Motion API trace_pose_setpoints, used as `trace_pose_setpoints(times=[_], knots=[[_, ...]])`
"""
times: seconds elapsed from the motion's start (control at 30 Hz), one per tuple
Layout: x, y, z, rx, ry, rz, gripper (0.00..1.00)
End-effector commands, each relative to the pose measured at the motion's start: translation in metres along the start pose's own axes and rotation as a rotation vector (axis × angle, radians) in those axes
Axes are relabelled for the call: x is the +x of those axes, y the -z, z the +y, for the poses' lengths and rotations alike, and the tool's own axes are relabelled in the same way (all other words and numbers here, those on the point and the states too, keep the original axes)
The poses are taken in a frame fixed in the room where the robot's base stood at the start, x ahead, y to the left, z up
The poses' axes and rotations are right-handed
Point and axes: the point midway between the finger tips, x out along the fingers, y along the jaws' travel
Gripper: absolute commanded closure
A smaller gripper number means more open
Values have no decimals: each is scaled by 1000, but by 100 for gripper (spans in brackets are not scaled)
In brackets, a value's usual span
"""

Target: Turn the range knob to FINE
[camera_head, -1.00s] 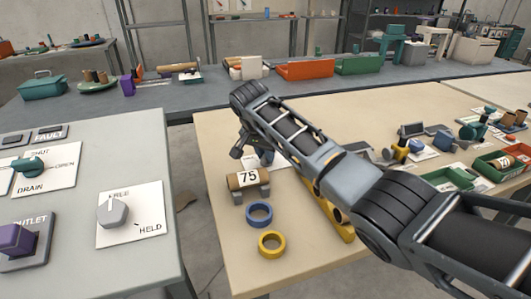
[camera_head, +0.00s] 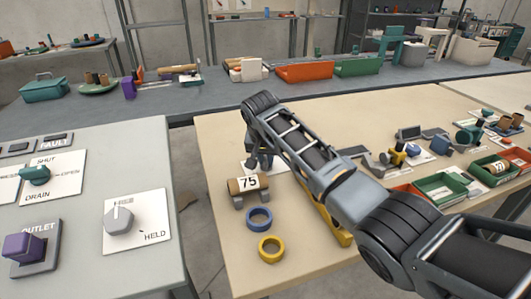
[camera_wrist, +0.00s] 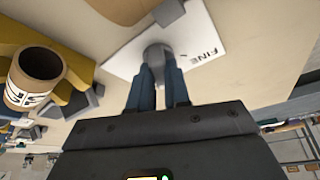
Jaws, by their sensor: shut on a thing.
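The range knob (camera_wrist: 157,52) is grey and stands on a white plate (camera_wrist: 202,38) in the wrist view. The word FINE is printed on the plate to the right of the knob. My gripper (camera_wrist: 161,72) has its two blue fingers closed on the knob, one on each side. The fingers hide part of the knob, and I cannot tell where its pointer stands. In the head view, my gripper (camera_head: 260,160) is low over the beige table behind the roll marked 75. Only an edge of the plate (camera_head: 278,163) shows there, and my arm hides the knob.
The roll marked 75 (camera_head: 249,184) sits on a grey holder close to my gripper. A blue ring (camera_head: 259,219) and a yellow ring (camera_head: 271,249) lie in front. Another knob (camera_head: 119,220), marked HELD, is on the left panel.

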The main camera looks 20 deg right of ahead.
Motion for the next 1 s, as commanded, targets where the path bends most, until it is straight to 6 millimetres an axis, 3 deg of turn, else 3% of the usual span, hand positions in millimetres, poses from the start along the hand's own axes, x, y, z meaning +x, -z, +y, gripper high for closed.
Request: trace_pose_setpoints(times=[1.0], knots=[[6,0,6,-880,366,-6,100]])
